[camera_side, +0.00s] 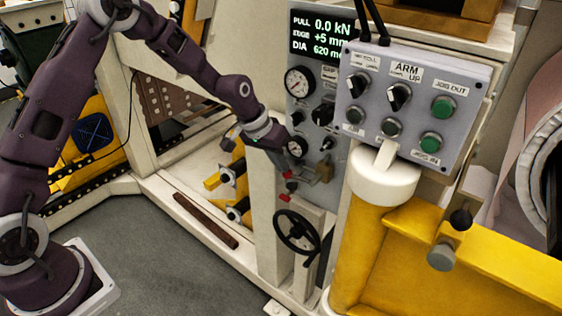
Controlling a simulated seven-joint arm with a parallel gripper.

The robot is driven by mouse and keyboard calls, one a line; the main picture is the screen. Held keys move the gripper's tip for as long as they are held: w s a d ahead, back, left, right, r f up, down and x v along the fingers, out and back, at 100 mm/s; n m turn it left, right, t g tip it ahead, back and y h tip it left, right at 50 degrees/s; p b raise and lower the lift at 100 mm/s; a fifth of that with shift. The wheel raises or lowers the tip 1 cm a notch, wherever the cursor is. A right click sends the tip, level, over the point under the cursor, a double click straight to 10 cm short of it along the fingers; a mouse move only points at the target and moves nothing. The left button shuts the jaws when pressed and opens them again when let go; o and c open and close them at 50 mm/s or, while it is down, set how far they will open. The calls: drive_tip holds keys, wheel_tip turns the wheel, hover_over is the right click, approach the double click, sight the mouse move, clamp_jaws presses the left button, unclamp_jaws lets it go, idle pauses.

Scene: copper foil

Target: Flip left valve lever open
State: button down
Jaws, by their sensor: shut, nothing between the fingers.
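Two small red levers show on the front of the pale machine column: an upper one (288,174) and a lower one (284,198). I cannot tell which of them is the left valve lever, or how far either is turned. My gripper (284,148) is at the end of the purple arm, above the upper red lever and next to the lower gauge (297,147). It is small and dark here. It is shut with nothing in it and seems apart from both levers.
A grey panel (302,108) with gauges and knobs stands right behind my gripper. A black handwheel (297,232) is below the levers. A grey button box (413,104) on a yellow post (355,250) stands close on the right. Floor at lower left is open.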

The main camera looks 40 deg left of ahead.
drive_tip(key=shift+f, duration=0.15)
drive_tip(key=d+f+n+h, duration=0.2)
drive_tip(key=d+f+h, duration=0.2)
drive_tip(key=f+h, duration=0.5)
drive_tip(key=shift+d+f+t, duration=0.35)
drive_tip(key=shift+f+t, duration=0.05)
drive_tip(key=shift+f, duration=0.5)
idle(0.3)
idle(0.3)
drive_tip(key=s+a, duration=0.4)
drive_tip(key=a, duration=0.9)
drive_tip(key=shift+s, duration=0.2)
